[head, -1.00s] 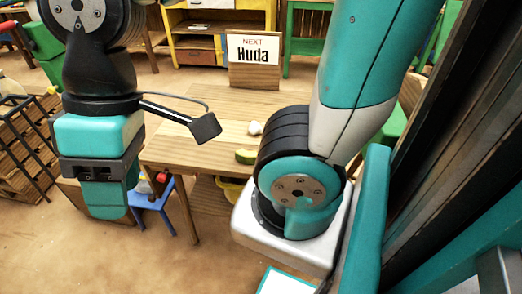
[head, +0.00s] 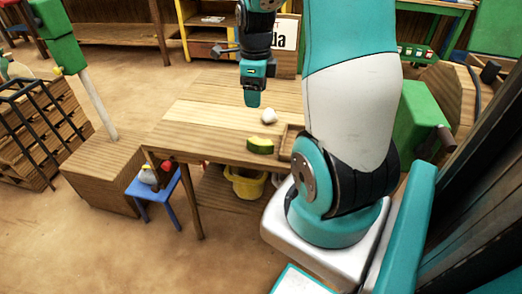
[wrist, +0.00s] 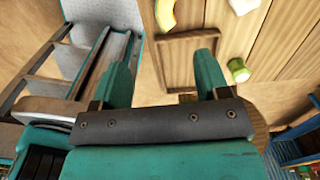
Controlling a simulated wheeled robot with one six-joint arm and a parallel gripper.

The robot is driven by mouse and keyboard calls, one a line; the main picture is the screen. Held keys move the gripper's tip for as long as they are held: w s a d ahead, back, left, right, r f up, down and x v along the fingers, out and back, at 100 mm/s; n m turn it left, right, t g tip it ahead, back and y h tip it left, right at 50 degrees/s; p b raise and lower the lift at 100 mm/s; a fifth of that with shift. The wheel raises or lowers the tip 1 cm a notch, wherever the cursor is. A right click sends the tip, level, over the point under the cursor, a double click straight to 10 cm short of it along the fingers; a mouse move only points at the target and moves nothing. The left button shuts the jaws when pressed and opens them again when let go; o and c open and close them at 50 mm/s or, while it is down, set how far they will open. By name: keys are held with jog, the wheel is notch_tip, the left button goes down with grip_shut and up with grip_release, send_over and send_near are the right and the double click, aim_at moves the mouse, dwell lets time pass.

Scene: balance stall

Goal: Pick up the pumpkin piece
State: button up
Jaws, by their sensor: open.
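The likely pumpkin piece is a curved wedge (head: 260,146), yellow-green in the head view, lying on the wooden table (head: 190,134) near its front edge. In the wrist view it appears as a yellow crescent (wrist: 165,13), cut by the top edge, beyond my fingertips. My gripper (head: 252,99) points down above the table, behind the wedge and apart from it. In the wrist view my gripper (wrist: 163,70) is open with nothing between its two teal fingers.
A shallow wooden tray (wrist: 218,36) lies beside the wedge, partly hidden by my arm in the head view. A white rounded item (head: 269,116) and a green, pale-topped item (wrist: 238,71) are close by.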

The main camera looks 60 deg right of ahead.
notch_tip(320, 180, down, 2)
jog(key=d+m, duration=0.1)
jog(key=b, duration=0.2)
send_over(261, 140)
notch_tip(261, 140, down, 10)
jog(key=shift+s+a, duration=0.1)
jog(key=shift+a, duration=0.05)
jog(key=shift+f, duration=3.05)
jog(key=c, duration=1)
